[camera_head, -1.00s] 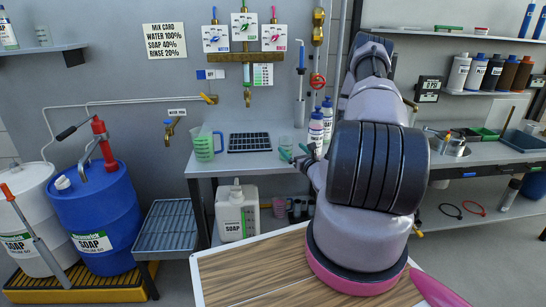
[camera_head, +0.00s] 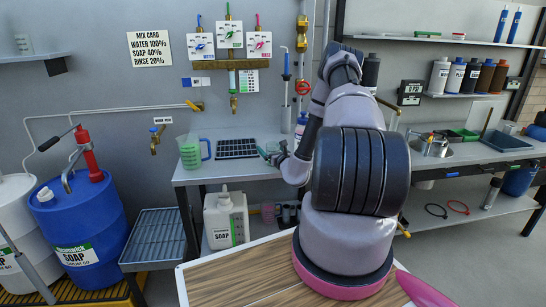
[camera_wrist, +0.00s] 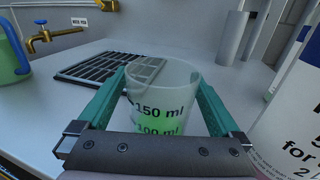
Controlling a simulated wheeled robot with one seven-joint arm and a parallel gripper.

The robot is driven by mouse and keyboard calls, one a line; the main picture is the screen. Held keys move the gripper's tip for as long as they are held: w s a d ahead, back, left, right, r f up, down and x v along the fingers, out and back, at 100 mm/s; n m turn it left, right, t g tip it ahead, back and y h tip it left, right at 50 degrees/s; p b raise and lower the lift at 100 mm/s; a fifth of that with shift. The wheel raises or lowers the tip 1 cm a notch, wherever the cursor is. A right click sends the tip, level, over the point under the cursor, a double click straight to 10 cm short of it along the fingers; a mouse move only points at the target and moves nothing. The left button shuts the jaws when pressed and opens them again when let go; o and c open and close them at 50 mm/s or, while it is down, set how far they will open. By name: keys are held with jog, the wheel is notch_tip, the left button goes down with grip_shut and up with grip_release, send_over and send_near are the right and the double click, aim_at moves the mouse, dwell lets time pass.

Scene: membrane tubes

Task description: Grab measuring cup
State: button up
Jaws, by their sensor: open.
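The measuring cup (camera_wrist: 160,98) is a clear tapered cup marked 150 ml and 100 ml, with green liquid low inside. In the wrist view it stands upright on the bench between the two teal fingers of my gripper (camera_wrist: 165,82). The gripper is open, with one finger on each side of the cup. I cannot tell whether either finger touches it. In the head view, my gripper (camera_head: 272,156) is over the bench just right of the black drain grid, and the small cup is hard to make out there.
A larger green-tinted jug (camera_head: 194,153) stands left of the black grid (camera_head: 236,148). A white labelled bottle (camera_wrist: 292,110) stands close on the right of my gripper. A brass tap (camera_wrist: 48,38) is behind at left. The bench (camera_wrist: 35,125) is clear at front left.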

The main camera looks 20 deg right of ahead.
jog(key=c, duration=1.4)
jog(key=shift+r, duration=0.15)
